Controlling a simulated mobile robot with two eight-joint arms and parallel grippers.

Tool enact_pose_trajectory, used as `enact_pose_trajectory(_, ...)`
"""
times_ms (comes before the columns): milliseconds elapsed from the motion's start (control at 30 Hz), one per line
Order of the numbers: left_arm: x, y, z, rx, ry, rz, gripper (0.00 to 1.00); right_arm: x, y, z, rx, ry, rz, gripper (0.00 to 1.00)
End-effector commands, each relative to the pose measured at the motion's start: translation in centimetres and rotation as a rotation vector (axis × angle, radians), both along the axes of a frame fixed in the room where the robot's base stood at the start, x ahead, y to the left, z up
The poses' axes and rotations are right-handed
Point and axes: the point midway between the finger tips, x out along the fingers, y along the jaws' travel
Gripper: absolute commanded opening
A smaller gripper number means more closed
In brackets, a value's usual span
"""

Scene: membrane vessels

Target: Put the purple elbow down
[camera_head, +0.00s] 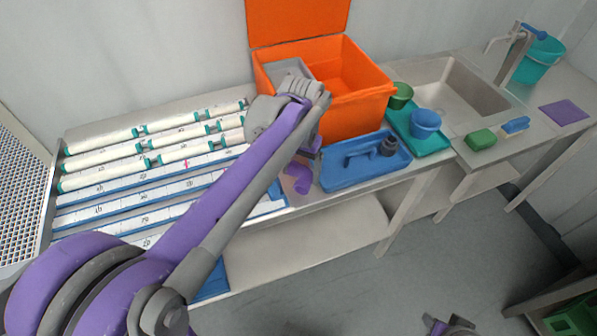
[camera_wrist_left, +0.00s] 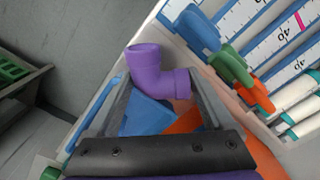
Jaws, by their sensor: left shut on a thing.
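The purple elbow (camera_wrist_left: 160,72) is a short bent pipe with a collared end. In the left wrist view it sits between the fingertips of my left gripper (camera_wrist_left: 158,88), which is shut on it. In the head view the elbow (camera_head: 297,180) shows below the left wrist, in front of the orange crate and left of the blue caddy. My left gripper (camera_head: 305,163) is partly hidden there by its own arm. A purple and grey part at the bottom edge looks like my right gripper (camera_head: 447,325); its jaws are unclear.
A blue caddy (camera_head: 340,180) stands close to the right of the elbow, and the orange crate (camera_head: 365,110) behind it. White tubes (camera_head: 100,160) and blue-edged strips fill the bench's left. A teal tray (camera_head: 437,142), sink (camera_head: 440,88) and purple cloth (camera_head: 563,112) are farther right.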

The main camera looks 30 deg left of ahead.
Motion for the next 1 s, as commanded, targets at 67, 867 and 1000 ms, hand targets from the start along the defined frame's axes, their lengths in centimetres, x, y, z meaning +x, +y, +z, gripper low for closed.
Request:
enact_pose_trajectory(67, 0.4, 0.4, 0.0, 0.000, 0.000, 0.001, 0.30, 0.0, 0.0, 0.0, 0.000, 0.000, 0.000, 0.46)
enact_pose_trajectory(867, 1.2, 1.4, -4.0, 0.000, 0.000, -0.001, 0.30, -0.1, 0.0, -0.5, 0.000, 0.002, 0.000, 0.46)
enact_pose_trajectory(1000, 1.2, 1.4, -3.9, 0.000, 0.000, -0.001, 1.00, -0.1, 0.0, -0.5, 0.000, 0.002, 0.000, 0.46)
